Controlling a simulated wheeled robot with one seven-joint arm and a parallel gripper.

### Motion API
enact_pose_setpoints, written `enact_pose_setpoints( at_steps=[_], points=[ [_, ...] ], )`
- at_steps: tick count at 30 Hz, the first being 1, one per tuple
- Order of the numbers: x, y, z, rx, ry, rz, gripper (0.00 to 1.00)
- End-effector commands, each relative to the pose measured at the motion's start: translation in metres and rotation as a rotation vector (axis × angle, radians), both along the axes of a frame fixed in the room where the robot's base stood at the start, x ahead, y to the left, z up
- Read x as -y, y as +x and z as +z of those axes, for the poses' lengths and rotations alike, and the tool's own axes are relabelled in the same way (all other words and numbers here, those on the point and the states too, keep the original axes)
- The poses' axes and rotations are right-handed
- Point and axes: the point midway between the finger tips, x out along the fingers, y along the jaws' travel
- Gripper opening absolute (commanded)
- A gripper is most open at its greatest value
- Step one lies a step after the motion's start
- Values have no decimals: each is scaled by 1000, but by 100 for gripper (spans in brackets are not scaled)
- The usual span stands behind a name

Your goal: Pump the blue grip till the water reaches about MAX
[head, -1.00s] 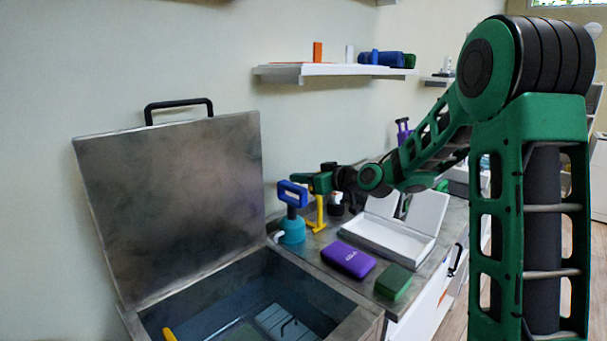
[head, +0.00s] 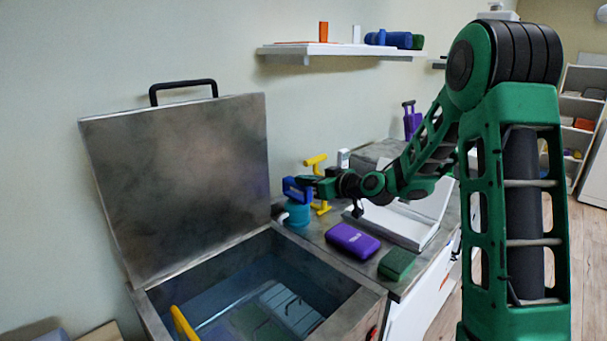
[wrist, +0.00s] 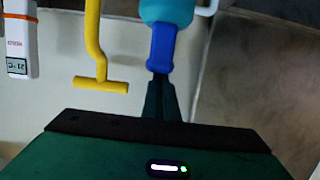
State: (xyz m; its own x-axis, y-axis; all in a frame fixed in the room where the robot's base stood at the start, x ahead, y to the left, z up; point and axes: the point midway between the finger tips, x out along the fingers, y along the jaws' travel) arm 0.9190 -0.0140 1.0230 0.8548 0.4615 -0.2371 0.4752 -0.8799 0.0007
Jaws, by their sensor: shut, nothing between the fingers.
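The pump's blue grip (head: 293,189) sits low on its teal body (head: 298,214), on the counter behind the tank. In the wrist view the blue grip (wrist: 162,47) lies right at my fingertips, with the teal body (wrist: 167,10) beyond. My gripper (head: 308,187) is shut and empty, its tips at the grip; whether they touch it I cannot tell. The fingers show dark green in the wrist view (wrist: 161,95). Water (head: 235,300) lies in the open steel tank (head: 345,312). I cannot make out a MAX mark.
A yellow T-handled piece (head: 321,190) stands close beside the pump, and a white thermometer (wrist: 20,40) is near it. The raised lid (head: 180,180) stands at left.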

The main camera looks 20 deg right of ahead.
Motion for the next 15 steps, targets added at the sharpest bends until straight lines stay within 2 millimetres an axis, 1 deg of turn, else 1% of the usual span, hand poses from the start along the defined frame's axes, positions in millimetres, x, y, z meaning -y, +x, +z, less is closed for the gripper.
enact_pose_setpoints(
  at_steps=[1,10,13,15],
  points=[
    [0,-1,-6,-10,-2,0,0],
    [0,-2,-9,-17,-4,0,0],
    [0,-2,-7,-17,-5,1,0],
    [0,-2,-1,-14,-5,1,0]
  ],
)
